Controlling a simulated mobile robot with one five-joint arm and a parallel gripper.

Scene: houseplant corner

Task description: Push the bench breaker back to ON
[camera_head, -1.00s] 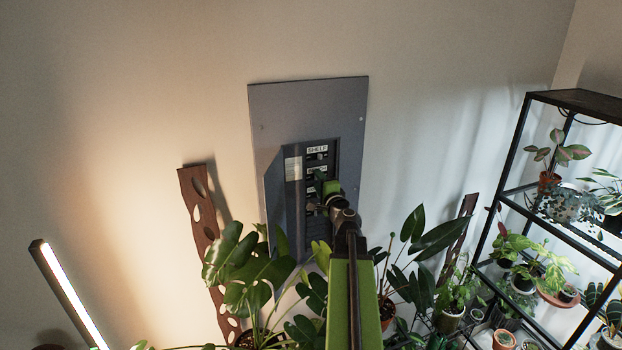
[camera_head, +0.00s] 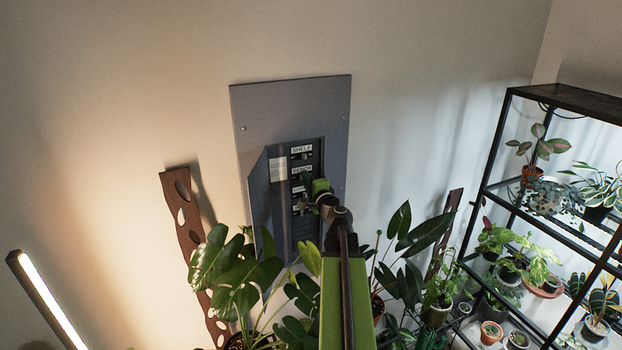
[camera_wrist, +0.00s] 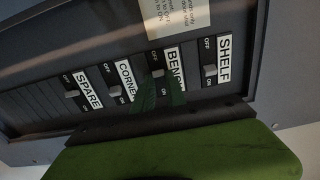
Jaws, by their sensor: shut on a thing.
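The grey breaker panel (camera_head: 290,108) hangs on the wall, with a column of labelled breakers. In the wrist view the labels read SPARE, CORNER, BENCH and SHELF, each with OFF above and ON below. The bench breaker's grey handle (camera_wrist: 158,73) shows just above my green fingertips, below its OFF mark. Its ON mark and part of its label are covered by the fingers, so its exact position is unclear. My gripper (camera_wrist: 160,95) is shut on the bench breaker handle. In the head view my gripper (camera_head: 308,181) reaches the breaker column from the right.
The panel's door (camera_head: 258,200) stands open on the left. A leafy plant (camera_head: 235,265) rises below the panel, beside a perforated brown board (camera_head: 188,240). A black shelf rack (camera_head: 500,150) with potted plants stands at right. A lit lamp bar (camera_head: 45,300) leans at lower left.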

